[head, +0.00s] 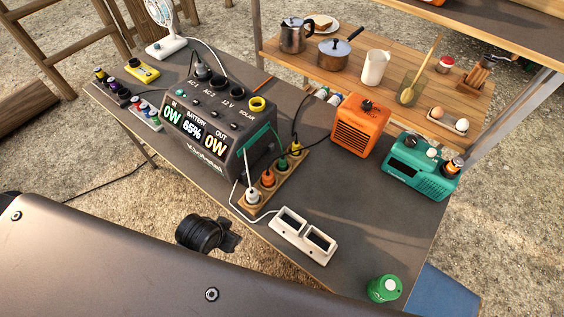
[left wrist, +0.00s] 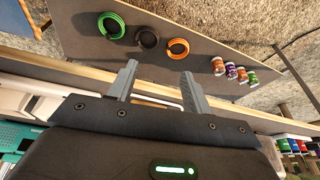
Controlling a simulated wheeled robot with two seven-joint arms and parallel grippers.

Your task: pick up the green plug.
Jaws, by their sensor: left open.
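The green plug (head: 282,165) stands in a wooden socket strip (head: 274,183) on the dark table, beside the power station (head: 212,133). In the strip it sits between an orange plug (head: 267,179) and a yellow plug (head: 295,149). A white plug (head: 252,196) is at the near end. My left gripper (left wrist: 157,76) shows in the left wrist view, its two grey fingers apart with nothing between them. The green plug is not in that view. I cannot make out the left gripper's fingers in the head view. My right gripper is in neither view.
An orange heater (head: 361,128) and a teal radio (head: 419,167) stand right of the strip. A white double-panel unit (head: 303,235) and a green can (head: 384,289) are nearer. The left wrist view shows green (left wrist: 111,25), dark (left wrist: 147,37) and orange (left wrist: 177,49) coils.

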